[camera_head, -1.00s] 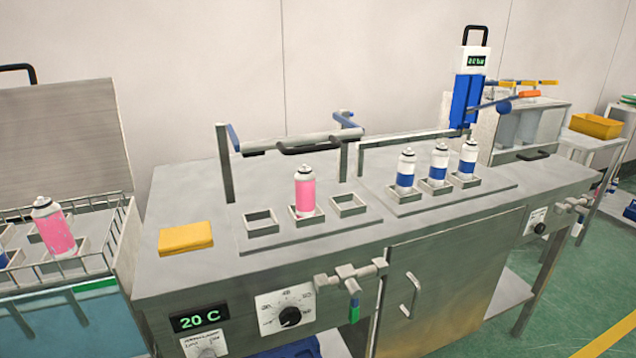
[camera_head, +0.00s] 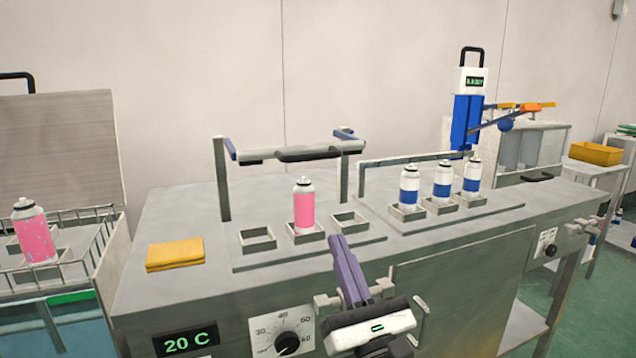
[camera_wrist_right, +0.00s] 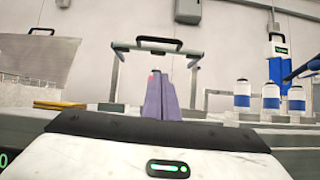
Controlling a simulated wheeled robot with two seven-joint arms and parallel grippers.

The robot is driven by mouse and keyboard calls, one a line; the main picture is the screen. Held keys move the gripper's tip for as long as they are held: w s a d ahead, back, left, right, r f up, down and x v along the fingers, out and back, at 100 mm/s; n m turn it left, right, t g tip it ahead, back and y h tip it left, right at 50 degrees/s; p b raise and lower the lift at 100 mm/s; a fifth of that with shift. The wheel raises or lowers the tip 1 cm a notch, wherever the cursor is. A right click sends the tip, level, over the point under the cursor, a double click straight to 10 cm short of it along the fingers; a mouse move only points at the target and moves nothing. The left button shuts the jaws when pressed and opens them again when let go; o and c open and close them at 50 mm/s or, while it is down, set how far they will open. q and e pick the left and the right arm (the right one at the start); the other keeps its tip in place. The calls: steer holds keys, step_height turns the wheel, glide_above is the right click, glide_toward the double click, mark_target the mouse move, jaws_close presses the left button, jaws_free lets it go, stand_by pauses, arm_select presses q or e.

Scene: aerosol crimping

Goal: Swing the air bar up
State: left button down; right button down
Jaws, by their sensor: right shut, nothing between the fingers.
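The air bar (camera_head: 272,154) is a grey horizontal tube with a dark grip in its middle, held on blue arms between two posts behind the left holder plate. It also shows in the right wrist view (camera_wrist_right: 157,46), ahead of and above my fingers. My right gripper (camera_head: 341,243) has purple fingers, shut and empty. A pink can (camera_head: 304,208) stands upright in the middle holder, between the gripper and the bar in the head view. My left gripper is not in view.
Several blue-and-white cans (camera_head: 443,181) stand in the right holder plate. A blue crimping column (camera_head: 466,122) stands behind them. A yellow cloth (camera_head: 175,253) lies at the bench's left. A wire basket (camera_head: 88,222) with another pink can (camera_head: 33,232) is at far left.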

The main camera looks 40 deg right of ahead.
steer(key=shift+a+r+n+y, duration=0.15)
steer(key=shift+a+n+y, duration=0.1)
steer(key=shift+n+y, duration=0.2)
steer(key=shift+w, duration=0.1)
